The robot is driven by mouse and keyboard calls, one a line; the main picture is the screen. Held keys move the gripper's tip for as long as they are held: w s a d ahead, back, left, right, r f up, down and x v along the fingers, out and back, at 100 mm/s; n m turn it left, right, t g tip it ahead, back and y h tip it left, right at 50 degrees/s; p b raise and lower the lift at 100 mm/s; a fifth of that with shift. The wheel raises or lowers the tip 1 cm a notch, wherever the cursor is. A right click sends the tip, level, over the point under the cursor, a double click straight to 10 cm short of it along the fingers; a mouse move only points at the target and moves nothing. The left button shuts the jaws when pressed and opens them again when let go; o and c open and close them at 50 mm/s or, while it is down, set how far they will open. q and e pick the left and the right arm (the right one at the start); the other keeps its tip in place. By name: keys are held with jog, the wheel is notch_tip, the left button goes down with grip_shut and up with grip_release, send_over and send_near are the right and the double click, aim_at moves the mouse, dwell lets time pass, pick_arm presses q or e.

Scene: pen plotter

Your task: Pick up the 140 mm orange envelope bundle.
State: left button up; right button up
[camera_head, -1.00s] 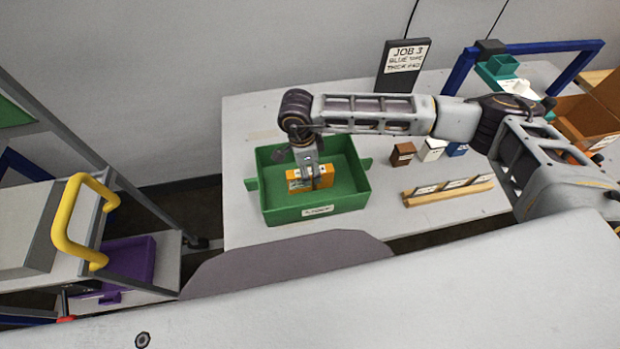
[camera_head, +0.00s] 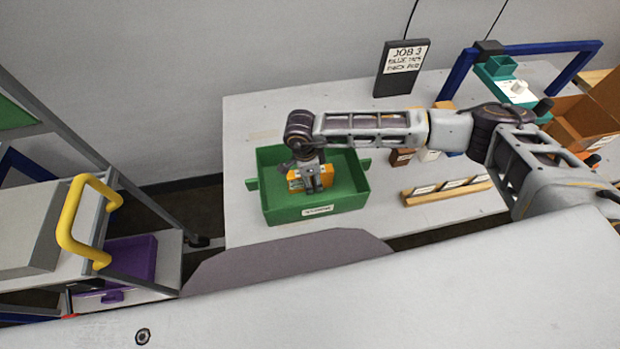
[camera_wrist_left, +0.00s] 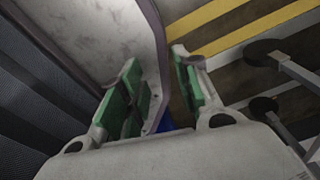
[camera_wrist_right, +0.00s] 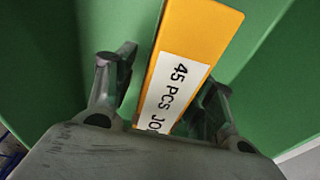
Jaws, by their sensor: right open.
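The orange envelope bundle (camera_head: 296,186) stands on edge inside the green tray (camera_head: 268,190). A white label reading "45 PCS JO…" shows on it in the right wrist view (camera_wrist_right: 183,78). My right gripper (camera_head: 312,186) is down in the tray at the bundle and hides part of it. In the right wrist view the open fingers (camera_wrist_right: 165,78) are on either side of the bundle; a gap shows at the left finger, and contact at the right finger cannot be told. My left gripper (camera_wrist_left: 157,62) is open and empty, away from the table.
The tray walls stand close around my right gripper. To the right are a wooden label rail (camera_head: 447,189), small boxes (camera_head: 402,157) and a brown open box (camera_head: 580,118). A dark JOB 3 sign (camera_head: 402,68) stands at the back. A cart with a yellow handle (camera_head: 70,225) is at left.

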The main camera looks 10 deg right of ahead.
pick_arm(q)
jog(key=shift+a, duration=0.1)
pick_arm(e)
jog(key=shift+c, duration=0.2)
